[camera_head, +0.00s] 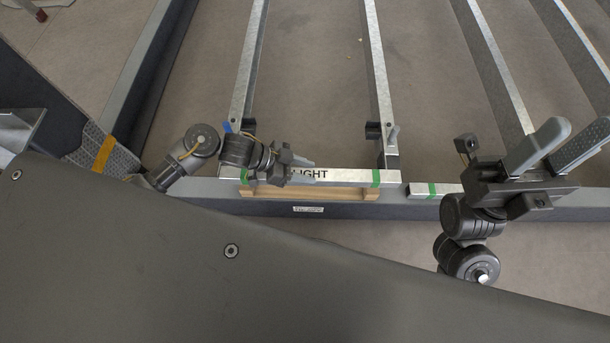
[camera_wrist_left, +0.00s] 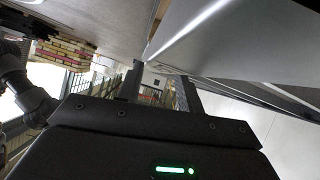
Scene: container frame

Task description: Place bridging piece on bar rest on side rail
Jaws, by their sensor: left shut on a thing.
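The bridging piece (camera_head: 345,175) is a silver metal bar with the word LIGHT and green tape bands near its ends. It lies lengthwise along the side rail (camera_head: 400,211), over a wooden strip (camera_head: 310,192) that shows below its front edge. I cannot tell whether it touches the strip. My left gripper (camera_head: 303,168) is shut on the bar left of its middle and hides part of the lettering. In the left wrist view a large shiny metal surface (camera_wrist_left: 245,40) fills the upper right, near the fingers (camera_wrist_left: 160,88). My right gripper (camera_head: 565,148) is open and empty at the right.
Another green-taped metal piece (camera_head: 436,190) sits on the rail further right. Bare floor (camera_head: 315,60) shows between the bars.

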